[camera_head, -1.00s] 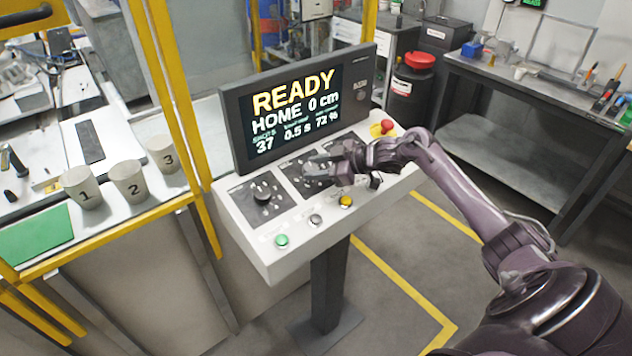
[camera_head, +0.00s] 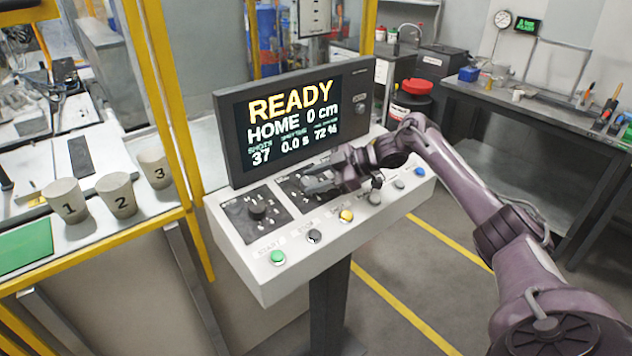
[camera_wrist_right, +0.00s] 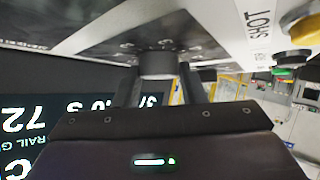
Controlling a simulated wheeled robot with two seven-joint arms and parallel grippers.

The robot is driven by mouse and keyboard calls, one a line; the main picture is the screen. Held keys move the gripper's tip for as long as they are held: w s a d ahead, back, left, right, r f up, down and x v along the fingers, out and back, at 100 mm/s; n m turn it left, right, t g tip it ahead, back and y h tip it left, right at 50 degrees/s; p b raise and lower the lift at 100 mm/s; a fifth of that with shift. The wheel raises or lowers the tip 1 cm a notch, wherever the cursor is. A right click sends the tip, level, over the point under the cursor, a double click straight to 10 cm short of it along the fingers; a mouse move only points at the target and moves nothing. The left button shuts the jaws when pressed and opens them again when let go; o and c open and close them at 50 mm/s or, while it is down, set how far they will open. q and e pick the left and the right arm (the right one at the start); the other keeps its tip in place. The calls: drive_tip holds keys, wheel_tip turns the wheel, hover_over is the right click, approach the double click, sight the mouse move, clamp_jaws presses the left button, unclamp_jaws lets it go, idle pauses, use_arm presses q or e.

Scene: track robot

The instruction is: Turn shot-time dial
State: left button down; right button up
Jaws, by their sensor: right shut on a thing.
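The white control console (camera_head: 290,262) carries dark dial panels below its screen. My right gripper (camera_head: 322,184) reaches in from the right over the second dial panel (camera_head: 292,188). In the right wrist view the dark shot-time dial (camera_wrist_right: 158,66) stands between the two fingers of the right gripper (camera_wrist_right: 158,88), which are shut on it. In the head view the gripper hides this dial. The screen (camera_head: 292,118) reads READY, HOME 0 cm, 37, 0.0 s and 72 %. My left gripper is not in view.
Another black dial (camera_head: 257,212) is to the left. Along the console's front edge are a green button (camera_head: 278,257), a yellow button (camera_head: 346,215), a blue button (camera_head: 419,171) and several grey ones. Numbered cups, including cup 2 (camera_head: 117,195), stand on the bench at left.

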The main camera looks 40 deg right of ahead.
drive_tip(key=shift+r, duration=0.1)
drive_tip(key=o, duration=1)
drive_tip(key=shift+s+d, duration=0.15)
drive_tip(key=shift+d, duration=0.15)
drive_tip(key=b+v, duration=0.2)
drive_tip(key=v, duration=0.4)
drive_tip(key=shift+s+d+r, duration=0.1)
drive_tip(key=shift+s, duration=0.05)
drive_tip(key=shift+s+d+r, duration=0.2)
drive_tip(key=shift+d+r, duration=0.05)
